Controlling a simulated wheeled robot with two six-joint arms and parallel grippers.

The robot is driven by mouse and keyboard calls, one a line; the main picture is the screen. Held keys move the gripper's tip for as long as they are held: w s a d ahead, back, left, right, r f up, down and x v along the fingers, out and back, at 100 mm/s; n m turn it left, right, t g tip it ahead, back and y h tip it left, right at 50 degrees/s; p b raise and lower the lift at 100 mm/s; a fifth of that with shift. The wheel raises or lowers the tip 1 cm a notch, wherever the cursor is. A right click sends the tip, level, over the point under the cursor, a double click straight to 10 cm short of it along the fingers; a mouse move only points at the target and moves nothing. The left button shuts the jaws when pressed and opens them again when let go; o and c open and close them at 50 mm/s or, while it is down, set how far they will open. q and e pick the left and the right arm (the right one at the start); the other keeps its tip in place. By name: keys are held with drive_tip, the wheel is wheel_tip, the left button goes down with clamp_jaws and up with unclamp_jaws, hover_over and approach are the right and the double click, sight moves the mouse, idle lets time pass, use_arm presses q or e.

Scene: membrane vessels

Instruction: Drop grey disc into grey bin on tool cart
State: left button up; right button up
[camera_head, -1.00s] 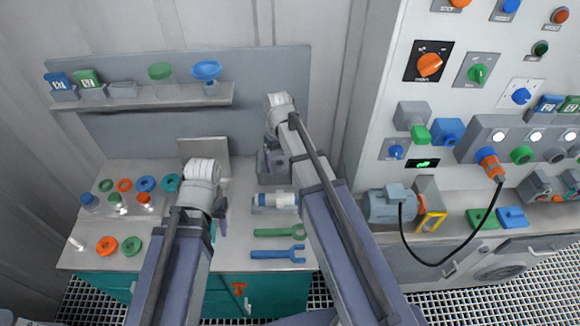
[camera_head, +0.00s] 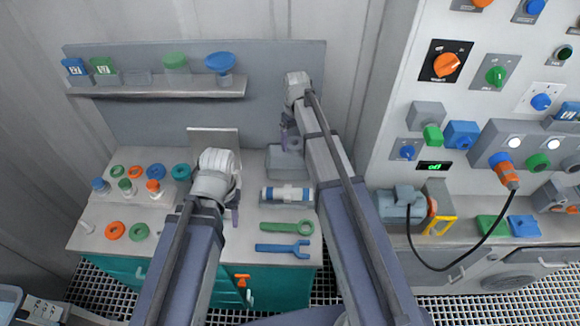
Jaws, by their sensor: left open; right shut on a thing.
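The grey bin (camera_head: 285,163) stands on the tool cart (camera_head: 105,240), near its back right, below the backboard. My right gripper (camera_head: 288,138) is just above the bin, pointing down. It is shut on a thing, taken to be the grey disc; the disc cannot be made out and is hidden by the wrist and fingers. My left gripper (camera_head: 234,205) is open over the middle of the cart, in front of an upright grey plate (camera_head: 213,141). Its fingers are partly hidden by its wrist.
A grey holder with a white and blue cylinder (camera_head: 287,194), a green wrench (camera_head: 287,228) and a blue wrench (camera_head: 284,249) lie right of my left gripper. Coloured rings (camera_head: 115,230) and small bottles (camera_head: 154,188) stand left. A control panel (camera_head: 480,110) is right.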

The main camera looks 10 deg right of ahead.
wheel_tip(320, 180, down, 4)
drive_tip(key=b, duration=0.3)
drive_tip(key=shift+f, duration=0.1)
drive_tip(key=o, duration=1.1)
drive_tip(key=shift+o, duration=0.2)
wheel_tip(320, 180, up, 8)
drive_tip(key=p, duration=0.7)
drive_tip(key=shift+p, duration=0.35)
